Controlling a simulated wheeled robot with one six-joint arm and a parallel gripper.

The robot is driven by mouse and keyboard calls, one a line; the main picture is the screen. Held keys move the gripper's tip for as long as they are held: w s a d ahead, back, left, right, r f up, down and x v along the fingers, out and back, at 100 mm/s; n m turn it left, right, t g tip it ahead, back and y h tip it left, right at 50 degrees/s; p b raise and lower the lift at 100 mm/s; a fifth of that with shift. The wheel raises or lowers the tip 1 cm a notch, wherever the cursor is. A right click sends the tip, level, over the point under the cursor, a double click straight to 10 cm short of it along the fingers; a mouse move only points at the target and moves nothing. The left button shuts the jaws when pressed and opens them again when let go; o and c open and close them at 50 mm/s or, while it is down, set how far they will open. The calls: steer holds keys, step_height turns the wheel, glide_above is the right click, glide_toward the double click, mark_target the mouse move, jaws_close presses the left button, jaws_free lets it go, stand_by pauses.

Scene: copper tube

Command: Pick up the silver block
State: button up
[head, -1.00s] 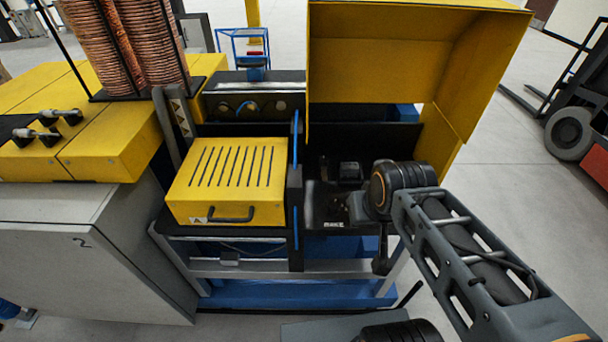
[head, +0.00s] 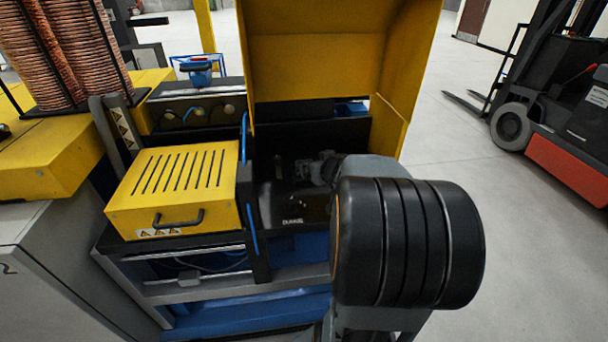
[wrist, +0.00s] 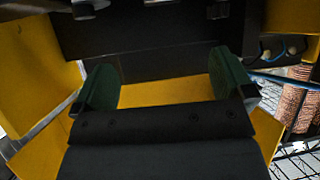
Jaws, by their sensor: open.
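I cannot make out a silver block for certain in either current view. Small metal parts (wrist: 84,9) show at the top edge of the wrist view, too cut off to name. My gripper (wrist: 166,88) is open in the wrist view, its two green-dark fingers wide apart with nothing between them. In the head view my thick black arm joint covers much of the area near the gripper. The arm's end reaches into the dark bay of the yellow machine, where small dark shapes are hard to tell apart.
The raised yellow cover (head: 325,50) stands over the dark bay. A yellow slotted box (head: 175,185) with a handle sits left of the bay. Copper coils (head: 65,45) stand at the far left. A forklift (head: 545,110) is at the right, with open floor between.

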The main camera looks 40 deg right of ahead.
steer(key=b, duration=0.3)
glide_toward(305, 162)
steer(key=shift+w+d+f+y, duration=0.45)
steer(key=shift+w+f, duration=0.15)
steer(key=shift+f, duration=0.15)
steer(key=shift+r+b+x, duration=0.1)
steer(key=shift+b+x, duration=0.35)
steer(key=shift+x, duration=1.15)
steer(key=shift+r+b+x, duration=0.15)
steer(key=shift+b+x, duration=0.3)
steer(key=shift+x, duration=1.15)
steer(key=shift+w, duration=0.15)
steer(key=shift+r, duration=0.1)
steer(key=c, duration=1.4)
